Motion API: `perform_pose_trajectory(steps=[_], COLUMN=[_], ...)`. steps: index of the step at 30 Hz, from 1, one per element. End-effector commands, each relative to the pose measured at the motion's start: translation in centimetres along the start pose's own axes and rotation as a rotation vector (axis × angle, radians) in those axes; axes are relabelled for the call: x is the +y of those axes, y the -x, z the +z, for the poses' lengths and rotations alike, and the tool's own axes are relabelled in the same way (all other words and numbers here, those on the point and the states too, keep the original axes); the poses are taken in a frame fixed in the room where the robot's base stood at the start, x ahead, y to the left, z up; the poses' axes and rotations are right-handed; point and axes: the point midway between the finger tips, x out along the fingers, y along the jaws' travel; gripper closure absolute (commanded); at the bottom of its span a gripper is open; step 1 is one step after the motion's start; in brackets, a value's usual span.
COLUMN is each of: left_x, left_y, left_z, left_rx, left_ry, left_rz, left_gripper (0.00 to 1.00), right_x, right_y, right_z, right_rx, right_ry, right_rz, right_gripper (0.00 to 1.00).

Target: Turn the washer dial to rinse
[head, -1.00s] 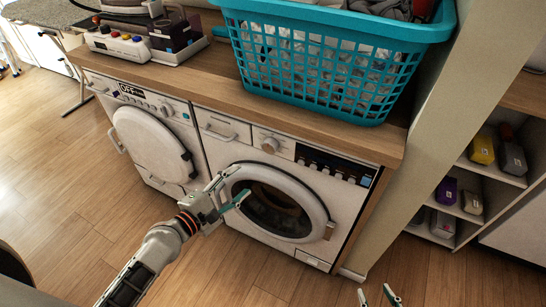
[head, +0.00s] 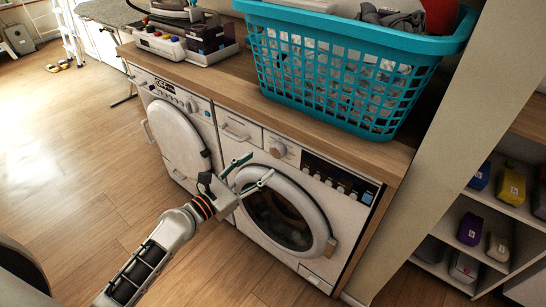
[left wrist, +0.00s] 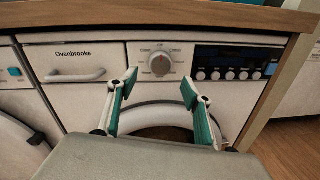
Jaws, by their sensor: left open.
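The washer (head: 325,185) stands under a wooden counter, with its round door at the front. Its dial (head: 278,150) is a pale round knob on the upper panel, left of a black button strip. In the left wrist view the dial (left wrist: 160,64) is ringed by small labels too blurred to read surely. My left gripper (head: 260,164) is open and empty, just in front of the panel near the dial. In the left wrist view its fingertips (left wrist: 159,82) spread on both sides, below the dial, which stands clear of them. My right gripper is not in view.
A teal laundry basket (head: 350,75) sits on the counter (head: 230,92) above the washer. A second machine (head: 175,130) stands to the left. A drawer handle (left wrist: 75,77) is left of the dial. A shelf (head: 480,215) with bottles is at right. The floor in front is clear.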

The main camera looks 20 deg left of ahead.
Motion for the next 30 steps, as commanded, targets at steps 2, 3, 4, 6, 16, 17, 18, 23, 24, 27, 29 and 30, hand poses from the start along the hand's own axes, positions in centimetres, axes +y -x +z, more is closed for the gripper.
perform_pose_trajectory(steps=[2, 3, 4, 6, 16, 17, 18, 23, 24, 27, 29, 30], left_x=[0.0, 0.0, 0.0, 0.0, -0.1, -0.1, -0.1, -0.1, -0.1, -0.1, -0.1, -0.1], left_y=[-1.3, -1.9, -2.4, -3.5, -6.6, -6.7, -6.8, -6.8, -6.8, -6.8, -6.8, -6.8], left_z=[0.3, 0.4, 0.3, 0.2, 0.1, 0.1, 0.1, 0.1, 0.1, 0.1, 0.1, 0.1], left_rx=[-0.004, -0.005, -0.004, -0.004, -0.001, -0.001, -0.001, -0.001, -0.001, -0.001, -0.001, -0.001], left_ry=[0.001, 0.002, 0.001, 0.0, -0.001, -0.002, -0.002, -0.002, -0.002, -0.002, -0.003, -0.003], left_rz=[0.002, 0.001, 0.002, 0.001, -0.001, -0.001, -0.001, -0.001, -0.001, -0.001, -0.001, -0.001], left_gripper=[0.5, 0.5, 0.5, 0.5, 0.5, 0.5, 0.5, 0.5, 0.5, 0.74, 0.89, 0.89], right_x=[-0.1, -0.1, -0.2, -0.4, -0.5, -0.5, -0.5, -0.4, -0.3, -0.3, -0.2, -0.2], right_y=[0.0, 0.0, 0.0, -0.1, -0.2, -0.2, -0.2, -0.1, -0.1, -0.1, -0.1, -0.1], right_z=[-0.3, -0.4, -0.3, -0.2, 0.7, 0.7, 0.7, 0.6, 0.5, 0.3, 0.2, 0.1], right_rx=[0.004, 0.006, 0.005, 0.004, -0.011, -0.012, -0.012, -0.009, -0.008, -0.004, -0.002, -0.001], right_ry=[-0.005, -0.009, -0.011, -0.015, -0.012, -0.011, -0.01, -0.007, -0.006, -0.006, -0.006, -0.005], right_rz=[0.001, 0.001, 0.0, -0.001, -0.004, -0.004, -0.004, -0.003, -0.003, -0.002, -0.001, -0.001], right_gripper=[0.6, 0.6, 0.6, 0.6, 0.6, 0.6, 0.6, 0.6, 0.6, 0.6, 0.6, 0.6])
